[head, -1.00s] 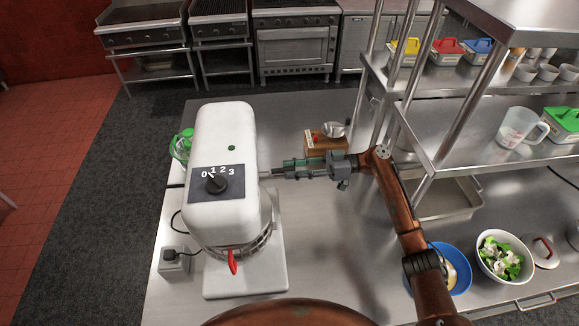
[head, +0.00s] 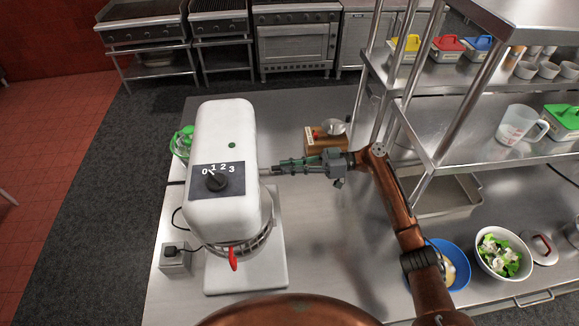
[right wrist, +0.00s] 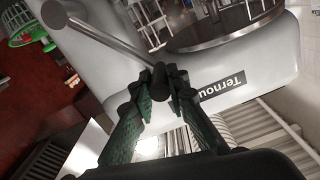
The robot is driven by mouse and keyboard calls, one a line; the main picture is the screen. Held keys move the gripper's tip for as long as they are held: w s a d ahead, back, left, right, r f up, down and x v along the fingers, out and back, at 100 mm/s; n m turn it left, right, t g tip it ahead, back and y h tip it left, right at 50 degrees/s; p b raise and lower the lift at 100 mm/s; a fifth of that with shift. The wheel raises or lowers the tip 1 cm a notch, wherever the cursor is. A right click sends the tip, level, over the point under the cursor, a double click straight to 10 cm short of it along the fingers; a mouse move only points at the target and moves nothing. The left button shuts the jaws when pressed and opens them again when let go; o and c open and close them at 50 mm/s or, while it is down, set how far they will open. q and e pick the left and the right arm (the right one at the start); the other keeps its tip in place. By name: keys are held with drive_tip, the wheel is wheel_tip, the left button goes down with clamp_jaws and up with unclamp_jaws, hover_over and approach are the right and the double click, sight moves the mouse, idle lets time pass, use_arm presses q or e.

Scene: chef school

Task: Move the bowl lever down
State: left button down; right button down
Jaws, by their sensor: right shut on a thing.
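The white stand mixer (head: 222,150) with a 0-1-2-3 dial stands on the steel table. Its bowl lever, a metal rod (right wrist: 100,38) ending in a black knob (right wrist: 159,82), shows in the right wrist view against the mixer's side. In the head view only a short bit of rod (head: 266,172) shows at the mixer's right side. My right gripper (head: 277,168) reaches in from the right. Its green fingers, also in the right wrist view (right wrist: 160,88), are shut on the knob. My left gripper is not in view.
A wooden block with a red and metal item (head: 325,138) sits just behind my right gripper. Steel shelves (head: 470,100) stand at the right. A blue bowl (head: 460,268) and a salad bowl (head: 503,252) are at front right. The table right of the mixer is mostly clear.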

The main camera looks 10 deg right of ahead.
idle(0.4)
drive_tip(key=s+f+n+b, duration=0.5)
drive_tip(key=f+b, duration=0.2)
drive_tip(key=b, duration=1.1)
drive_tip(key=shift+s+f+n, duration=0.2)
drive_tip(key=shift+s+n, duration=0.1)
drive_tip(key=shift+s, duration=0.05)
drive_tip(key=c, duration=1.9)
unclamp_jaws()
drive_tip(key=shift+d+r, duration=0.1)
drive_tip(key=d, duration=1.1)
drive_tip(key=shift+d, duration=0.4)
